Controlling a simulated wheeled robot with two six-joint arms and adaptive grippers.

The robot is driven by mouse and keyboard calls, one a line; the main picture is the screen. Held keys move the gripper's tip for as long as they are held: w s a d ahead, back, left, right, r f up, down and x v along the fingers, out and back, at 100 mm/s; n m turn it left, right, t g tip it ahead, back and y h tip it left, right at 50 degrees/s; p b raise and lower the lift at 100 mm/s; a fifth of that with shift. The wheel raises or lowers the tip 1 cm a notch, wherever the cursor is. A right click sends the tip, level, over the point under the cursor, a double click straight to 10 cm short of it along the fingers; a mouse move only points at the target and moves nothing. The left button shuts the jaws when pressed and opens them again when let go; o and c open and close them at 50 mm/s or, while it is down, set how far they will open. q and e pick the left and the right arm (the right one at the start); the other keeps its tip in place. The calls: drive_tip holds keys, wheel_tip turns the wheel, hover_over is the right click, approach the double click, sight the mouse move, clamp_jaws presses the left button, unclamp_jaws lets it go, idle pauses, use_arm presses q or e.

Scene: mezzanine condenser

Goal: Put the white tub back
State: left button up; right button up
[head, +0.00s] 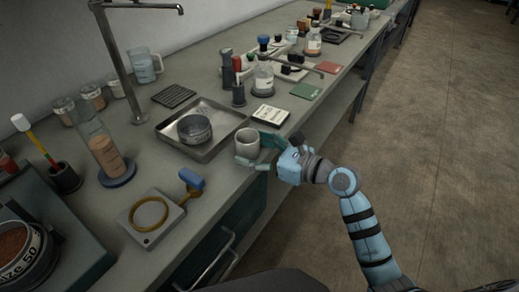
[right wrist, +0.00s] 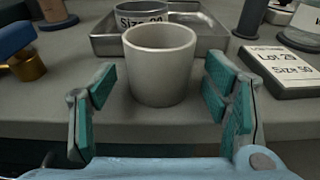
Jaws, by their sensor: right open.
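The white tub (head: 247,143) stands upright near the front edge of the bench, just in front of the metal tray. It also shows in the right wrist view (right wrist: 160,65), in the middle between my fingers. My right gripper (head: 261,153) is open, with its teal-padded fingers on either side of the tub. In the right wrist view my right gripper (right wrist: 165,108) shows a gap between each finger and the tub, so it holds nothing. My left gripper is not in view.
A metal tray (head: 168,130) holding a round sieve (head: 194,128) lies behind the tub. A label card (head: 271,115) lies to its right. A grey plate with a yellow ring (head: 150,213) and a blue-handled object (head: 191,180) are at left. The bench edge is close.

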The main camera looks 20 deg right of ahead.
drive_tip(key=shift+d+r, duration=0.1)
drive_tip(key=shift+r, duration=0.05)
drive_tip(key=v, duration=1.2)
drive_tip(key=shift+p, duration=0.45)
